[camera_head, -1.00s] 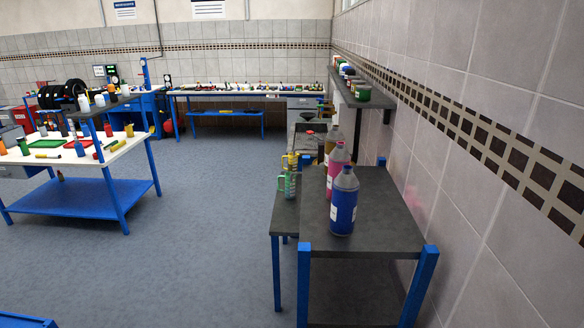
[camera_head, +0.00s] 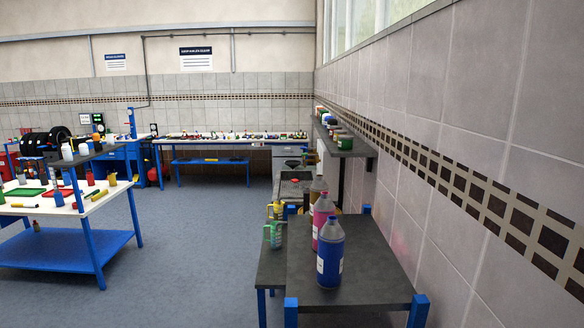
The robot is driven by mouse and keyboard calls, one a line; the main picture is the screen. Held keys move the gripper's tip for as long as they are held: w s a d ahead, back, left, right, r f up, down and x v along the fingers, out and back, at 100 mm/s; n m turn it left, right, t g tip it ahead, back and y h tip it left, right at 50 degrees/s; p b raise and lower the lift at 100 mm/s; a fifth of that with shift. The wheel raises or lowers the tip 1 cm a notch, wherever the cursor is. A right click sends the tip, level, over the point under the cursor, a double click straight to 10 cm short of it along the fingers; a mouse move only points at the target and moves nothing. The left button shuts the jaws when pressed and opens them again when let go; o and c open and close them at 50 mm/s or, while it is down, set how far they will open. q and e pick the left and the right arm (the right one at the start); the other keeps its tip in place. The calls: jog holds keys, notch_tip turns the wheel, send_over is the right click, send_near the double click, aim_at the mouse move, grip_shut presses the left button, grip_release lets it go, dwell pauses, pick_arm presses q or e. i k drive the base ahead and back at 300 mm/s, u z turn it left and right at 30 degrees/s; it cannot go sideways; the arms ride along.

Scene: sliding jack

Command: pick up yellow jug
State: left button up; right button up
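A small yellow jug (camera_head: 275,210) stands towards the back of the lower dark side table (camera_head: 268,272), left of the tall dark table. It is small in view and partly covered by a green jug (camera_head: 273,235) in front of it. The green jug stands on the same side table. Neither of my grippers is in view.
The taller dark table (camera_head: 355,275) with blue legs holds a blue bottle (camera_head: 331,255), a pink bottle (camera_head: 322,215) and a brown bottle (camera_head: 317,190). A tiled wall (camera_head: 480,150) closes the right side. A white workbench (camera_head: 100,200) stands left. Grey floor (camera_head: 180,270) between is clear.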

aim_at(279, 210)
jog(key=u, duration=1.3)
jog(key=i, duration=2.05)
jog(key=z, duration=0.9)
jog(key=i, duration=4)
jog(key=z, duration=1.25)
